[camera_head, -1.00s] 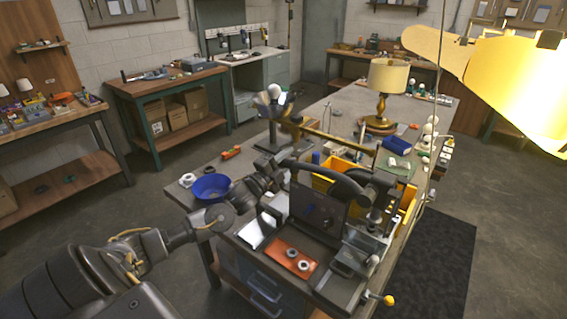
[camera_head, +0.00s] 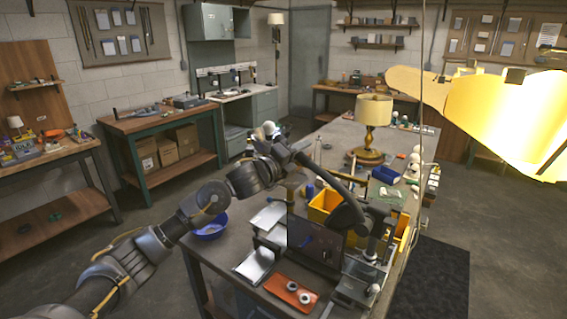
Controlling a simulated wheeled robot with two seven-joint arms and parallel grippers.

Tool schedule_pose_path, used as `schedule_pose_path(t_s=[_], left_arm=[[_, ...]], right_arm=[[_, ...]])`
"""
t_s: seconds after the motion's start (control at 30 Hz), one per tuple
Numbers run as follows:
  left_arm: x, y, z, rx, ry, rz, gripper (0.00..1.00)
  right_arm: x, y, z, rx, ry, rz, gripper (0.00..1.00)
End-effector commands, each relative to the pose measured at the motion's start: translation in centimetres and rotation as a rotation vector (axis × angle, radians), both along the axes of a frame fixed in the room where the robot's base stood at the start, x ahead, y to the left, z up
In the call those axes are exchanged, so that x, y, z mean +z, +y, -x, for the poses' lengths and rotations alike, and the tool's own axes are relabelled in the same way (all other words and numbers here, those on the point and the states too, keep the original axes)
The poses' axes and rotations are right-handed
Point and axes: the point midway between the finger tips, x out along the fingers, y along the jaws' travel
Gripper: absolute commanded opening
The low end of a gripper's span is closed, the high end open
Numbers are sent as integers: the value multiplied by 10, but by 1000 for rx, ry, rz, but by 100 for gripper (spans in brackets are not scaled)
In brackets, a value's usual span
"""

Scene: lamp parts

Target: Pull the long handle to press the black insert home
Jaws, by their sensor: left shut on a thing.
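My left arm comes in from the lower left, and its gripper (camera_head: 274,148) is shut at the upper end of the long dark handle (camera_head: 322,178). The fingers are small and dark here, so their exact grip is hard to see. The handle slopes down to the right to the dark press (camera_head: 348,214) on the bench. A dark upright plate (camera_head: 314,243) stands at the front of the press. I cannot make out the black insert. My right gripper is not in view.
An orange tray (camera_head: 276,284) with pale rings lies in front of the press. A blue bowl (camera_head: 212,229) sits beside my arm. Yellow bins (camera_head: 322,204) stand behind the press, and a brass lamp (camera_head: 374,112) stands farther back. A bright yellow shade-like form fills the upper right.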

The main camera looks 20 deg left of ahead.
Motion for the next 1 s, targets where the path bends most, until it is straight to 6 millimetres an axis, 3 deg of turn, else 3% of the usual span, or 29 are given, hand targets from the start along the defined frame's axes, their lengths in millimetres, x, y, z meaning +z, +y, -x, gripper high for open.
schedule_pose_path(t_s=[0.03,0.3,0.97,1.0], left_arm=[[15,-6,2,-1,-19,-26,0],[39,-29,8,-3,-51,-147,0],[49,-38,11,-4,-67,-195,0],[49,-38,11,-3,-67,-194,30]], right_arm=[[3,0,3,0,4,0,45],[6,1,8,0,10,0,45],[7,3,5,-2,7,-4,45],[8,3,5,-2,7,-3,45]])
